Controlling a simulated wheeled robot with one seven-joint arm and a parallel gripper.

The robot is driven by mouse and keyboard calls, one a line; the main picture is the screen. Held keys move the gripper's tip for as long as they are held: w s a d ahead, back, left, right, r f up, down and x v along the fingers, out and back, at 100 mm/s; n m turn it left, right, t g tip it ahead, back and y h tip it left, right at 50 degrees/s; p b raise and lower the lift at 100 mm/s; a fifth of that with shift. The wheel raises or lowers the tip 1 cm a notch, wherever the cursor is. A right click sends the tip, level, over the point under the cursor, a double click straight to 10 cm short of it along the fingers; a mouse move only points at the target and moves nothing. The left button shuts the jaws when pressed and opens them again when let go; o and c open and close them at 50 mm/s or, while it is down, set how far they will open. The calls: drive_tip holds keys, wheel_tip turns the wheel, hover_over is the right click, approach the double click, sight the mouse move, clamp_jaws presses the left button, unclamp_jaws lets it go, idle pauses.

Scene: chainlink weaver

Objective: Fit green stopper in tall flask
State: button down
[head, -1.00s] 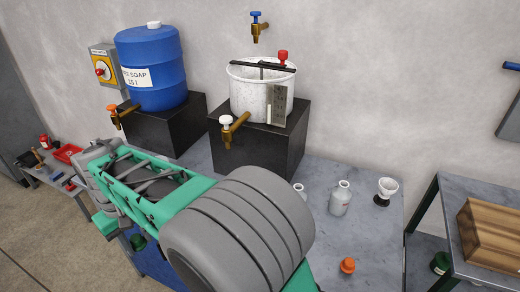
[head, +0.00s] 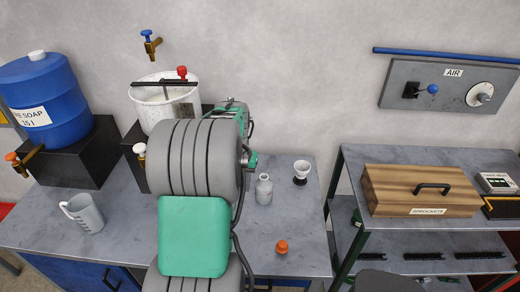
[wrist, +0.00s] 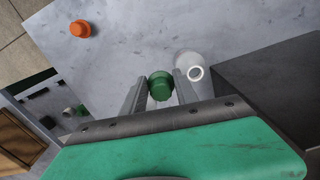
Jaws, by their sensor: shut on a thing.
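My gripper (wrist: 160,92) is shut on the green stopper (wrist: 160,85), which sits between the two fingertips in the wrist view, above the grey bench. A pale flask (wrist: 188,62) with an open round white mouth stands just right of the stopper, apart from it in the picture. In the head view a pale flask (head: 264,190) stands upright on the bench, right of my arm. I cannot tell whether both views show the same flask. My arm hides the gripper and the green stopper in the head view.
An orange stopper (head: 282,247) lies near the bench's front; it also shows in the wrist view (wrist: 80,28). A white cup on a dark base (head: 301,171) stands behind the flask. A black block (wrist: 275,80) borders the flask. A jug (head: 83,213) stands left.

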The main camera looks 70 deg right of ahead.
drive_tip(key=s+d+r+m, duration=0.5)
drive_tip(key=d+m, duration=0.5)
drive_tip(key=m, duration=0.6)
drive_tip(key=f+b, duration=0.1)
drive_tip(key=f, duration=0.1)
drive_tip(key=f+b, duration=0.1)
drive_tip(key=f, duration=0.2)
drive_tip(key=f+b, duration=0.1)
drive_tip(key=f, duration=0.1)
drive_tip(key=shift+s+a+f+b, duration=0.15)
drive_tip(key=shift+a+b, duration=0.15)
drive_tip(key=shift+b, duration=0.05)
drive_tip(key=shift+a+f, duration=0.1)
drive_tip(key=shift+f, duration=0.15)
